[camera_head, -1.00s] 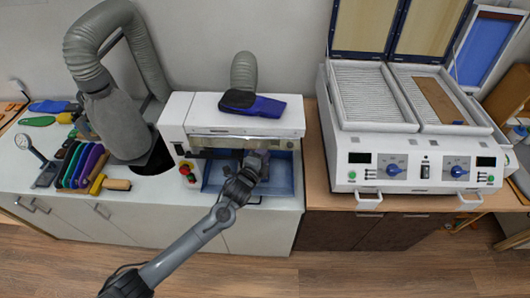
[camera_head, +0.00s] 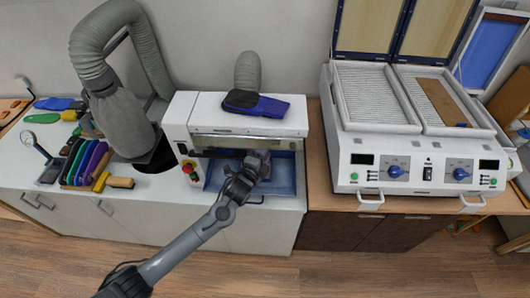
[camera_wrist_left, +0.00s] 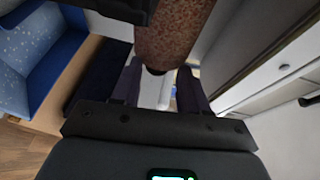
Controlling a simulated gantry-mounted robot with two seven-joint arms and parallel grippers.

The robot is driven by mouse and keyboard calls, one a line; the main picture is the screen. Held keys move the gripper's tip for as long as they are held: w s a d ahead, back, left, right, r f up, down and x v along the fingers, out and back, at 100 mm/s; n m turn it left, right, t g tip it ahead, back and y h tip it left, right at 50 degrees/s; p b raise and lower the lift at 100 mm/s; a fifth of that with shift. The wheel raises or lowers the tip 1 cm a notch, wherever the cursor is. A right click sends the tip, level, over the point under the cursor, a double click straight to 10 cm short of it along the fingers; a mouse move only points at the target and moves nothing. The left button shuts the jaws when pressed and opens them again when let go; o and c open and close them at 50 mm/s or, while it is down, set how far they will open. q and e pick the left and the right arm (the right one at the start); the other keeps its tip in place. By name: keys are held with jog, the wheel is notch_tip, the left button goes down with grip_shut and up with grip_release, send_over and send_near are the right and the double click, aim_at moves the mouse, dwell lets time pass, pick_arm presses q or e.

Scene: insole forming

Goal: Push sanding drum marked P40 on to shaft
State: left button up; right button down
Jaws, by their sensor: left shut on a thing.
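The sanding drum (camera_wrist_left: 175,35), a rust-brown gritty cylinder, shows large at the top of the left wrist view. No P40 mark can be read on it. My left gripper (camera_wrist_left: 160,85) is shut on the drum, its dark fingers reaching to the drum's near end. In the head view my left gripper (camera_head: 257,163) is inside the open front bay of the white sanding machine (camera_head: 290,122), above the blue tray. The shaft cannot be made out, so I cannot tell how the drum sits on it. My right gripper is not in view.
The machine's blue tray (camera_head: 283,183) lies under the gripper; it shows speckled with dust in the wrist view (camera_wrist_left: 40,50). A red stop button (camera_head: 187,166) is at the bay's left. A two-bay heater (camera_head: 425,150) stands right.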

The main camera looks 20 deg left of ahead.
pick_arm(q)
jog(key=shift+s+a+r, duration=0.1)
jog(key=shift+a, duration=0.3)
jog(key=shift+s+a+p, duration=0.15)
jog(key=shift+a+p, duration=0.2)
jog(key=shift+p, duration=0.05)
dwell(0.5)
dwell(0.5)
jog(key=shift+a+p, duration=0.3)
dwell(1.0)
jog(key=o, duration=1.2)
jog(key=shift+s+a, duration=0.1)
jog(key=shift+s, duration=0.1)
jog(key=shift+o, duration=0.3)
jog(key=shift+w+r, duration=0.1)
jog(key=shift+c, duration=0.2)
